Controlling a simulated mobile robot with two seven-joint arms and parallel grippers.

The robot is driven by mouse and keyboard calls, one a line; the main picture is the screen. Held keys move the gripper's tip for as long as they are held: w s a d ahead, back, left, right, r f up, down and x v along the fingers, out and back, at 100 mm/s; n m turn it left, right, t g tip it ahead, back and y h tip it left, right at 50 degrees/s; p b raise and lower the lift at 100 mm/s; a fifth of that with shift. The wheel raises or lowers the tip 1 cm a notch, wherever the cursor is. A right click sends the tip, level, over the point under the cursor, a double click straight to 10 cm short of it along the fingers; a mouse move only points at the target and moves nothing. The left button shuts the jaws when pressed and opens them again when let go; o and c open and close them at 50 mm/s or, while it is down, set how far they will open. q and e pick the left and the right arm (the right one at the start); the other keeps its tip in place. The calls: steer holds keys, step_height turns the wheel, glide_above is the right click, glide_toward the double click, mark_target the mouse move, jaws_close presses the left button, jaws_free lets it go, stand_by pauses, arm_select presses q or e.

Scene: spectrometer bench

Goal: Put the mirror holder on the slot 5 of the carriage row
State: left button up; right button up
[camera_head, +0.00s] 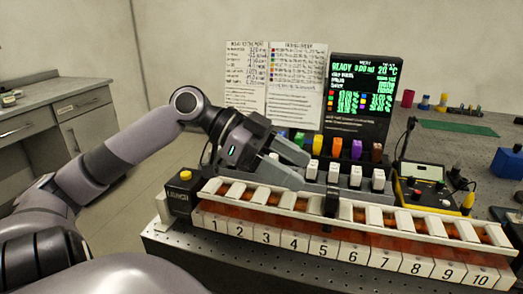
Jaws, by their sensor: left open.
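The carriage row (259,213) runs across the front of the bench, with slots numbered 1 to 10 from left to right. The plate for slot 5 (323,248) is near its middle. My left gripper (305,170) points right above and behind the row, around slots 3 to 5. Its jaws are apart, and I see nothing held between them. A dark upright piece (331,200) stands across the row near slots 5 and 6. I cannot tell whether it is the mirror holder, and no other clear mirror holder shows. My right gripper is out of view.
Several coloured blocks with white-fronted holders (355,175) stand in a rack behind the row, close to my left gripper. A black readout screen (362,100) stands behind them. A yellow instrument (435,195) is at right. A launch box (182,200) stands at the row's left end.

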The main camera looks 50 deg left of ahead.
arm_select(q)
steer(key=v, duration=0.5)
steer(key=shift+s+a+r, duration=0.15)
steer(key=shift+a, duration=0.1)
stand_by(0.3)
